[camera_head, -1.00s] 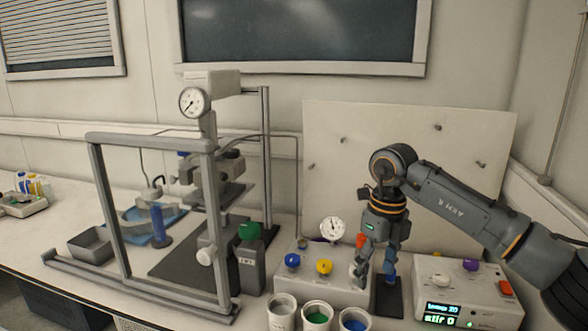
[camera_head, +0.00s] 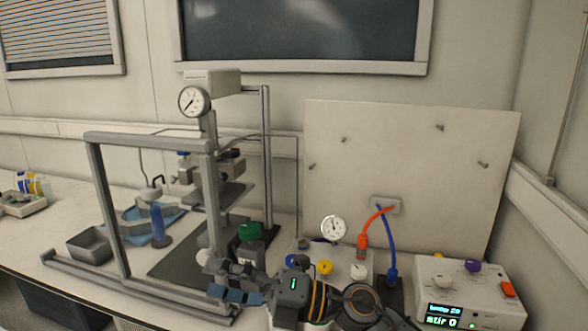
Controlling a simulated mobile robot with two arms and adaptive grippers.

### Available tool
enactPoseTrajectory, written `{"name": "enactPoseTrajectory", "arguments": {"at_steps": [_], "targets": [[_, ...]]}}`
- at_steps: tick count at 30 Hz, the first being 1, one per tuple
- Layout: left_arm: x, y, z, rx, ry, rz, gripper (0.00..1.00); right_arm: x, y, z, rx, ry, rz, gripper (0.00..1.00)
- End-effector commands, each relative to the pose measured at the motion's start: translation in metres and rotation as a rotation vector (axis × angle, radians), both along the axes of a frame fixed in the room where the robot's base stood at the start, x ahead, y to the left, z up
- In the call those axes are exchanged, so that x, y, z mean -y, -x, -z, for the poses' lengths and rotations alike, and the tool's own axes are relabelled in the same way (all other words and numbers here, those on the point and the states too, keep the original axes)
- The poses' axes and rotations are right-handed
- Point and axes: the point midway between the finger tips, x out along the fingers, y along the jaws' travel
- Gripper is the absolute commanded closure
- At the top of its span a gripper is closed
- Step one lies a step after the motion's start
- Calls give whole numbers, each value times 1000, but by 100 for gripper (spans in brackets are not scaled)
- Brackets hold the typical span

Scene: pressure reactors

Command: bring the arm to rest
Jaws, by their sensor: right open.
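My right gripper (camera_head: 214,279) is low at the front of the bench, with its fingers pointing left. It is open, and I see nothing between the fingers. My right arm (camera_head: 345,303) comes in behind it from the bottom edge. The gripper lies in front of the green-capped bottle (camera_head: 250,240) and hides its lower part; I cannot tell whether they touch. The arm hides part of the valve box (camera_head: 352,262) and the cups in front of it. My left gripper is not in view.
Orange and blue hoses (camera_head: 385,240) run from the back panel (camera_head: 425,160). The controller box (camera_head: 440,272) stands at right, reading "stir 0". Above the bench there is free room.

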Motion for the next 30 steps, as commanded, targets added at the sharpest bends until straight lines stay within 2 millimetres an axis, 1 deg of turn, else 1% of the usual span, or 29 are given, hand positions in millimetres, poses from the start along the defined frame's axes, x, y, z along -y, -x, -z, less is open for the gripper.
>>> {"name": "enactPoseTrajectory", "arguments": {"at_steps": [1, 2, 3, 5, 7, 8, 9, 11, 12, 14, 15, 17, 18, 20, 21, 23, 24, 26, 27, 29, 30], "targets": [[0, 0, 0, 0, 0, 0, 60, 8, -4, -9, -87, -119, 67, 36], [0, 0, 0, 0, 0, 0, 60, 16, -9, -14, -140, -190, 114, 36], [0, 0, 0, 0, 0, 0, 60, 28, -17, -19, -215, -278, 179, 36], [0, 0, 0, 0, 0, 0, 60, 51, -30, -20, -335, -398, 283, 36], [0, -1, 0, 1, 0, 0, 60, 82, -45, -10, -482, -524, 411, 36], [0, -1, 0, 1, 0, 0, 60, 97, -51, -2, -548, -570, 469, 36], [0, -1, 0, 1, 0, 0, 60, 117, -57, 11, -639, -628, 548, 36], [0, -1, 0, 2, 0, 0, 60, 147, -63, 37, -779, -703, 668, 36], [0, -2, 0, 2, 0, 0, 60, 167, -63, 57, -876, -744, 750, 36], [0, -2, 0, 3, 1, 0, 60, 195, -59, 92, -1023, -793, 872, 36], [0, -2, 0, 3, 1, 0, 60, 213, -52, 117, -1119, -816, 952, 36], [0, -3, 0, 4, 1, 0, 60, 236, -37, 154, -1260, -837, 1069, 36], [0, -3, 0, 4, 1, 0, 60, 250, -23, 177, -1353, -843, 1142, 36], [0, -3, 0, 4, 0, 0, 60, 268, 2, 212, -1488, -842, 1251, 36], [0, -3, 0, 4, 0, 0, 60, 277, 20, 233, -1574, -833, 1317, 36], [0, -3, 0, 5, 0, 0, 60, 289, 49, 259, -1691, -814, 1407, 36], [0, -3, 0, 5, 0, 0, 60, 295, 67, 274, -1760, -797, 1458, 36], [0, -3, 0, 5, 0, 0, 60, 301, 93, 291, -1851, -768, 1526, 36], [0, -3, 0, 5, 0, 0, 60, 305, 109, 300, -1905, -747, 1565, 36], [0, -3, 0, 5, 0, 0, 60, 309, 133, 312, -1978, -718, 1618, 36], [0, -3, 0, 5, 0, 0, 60, 311, 147, 318, -2024, -697, 1649, 36]]}}
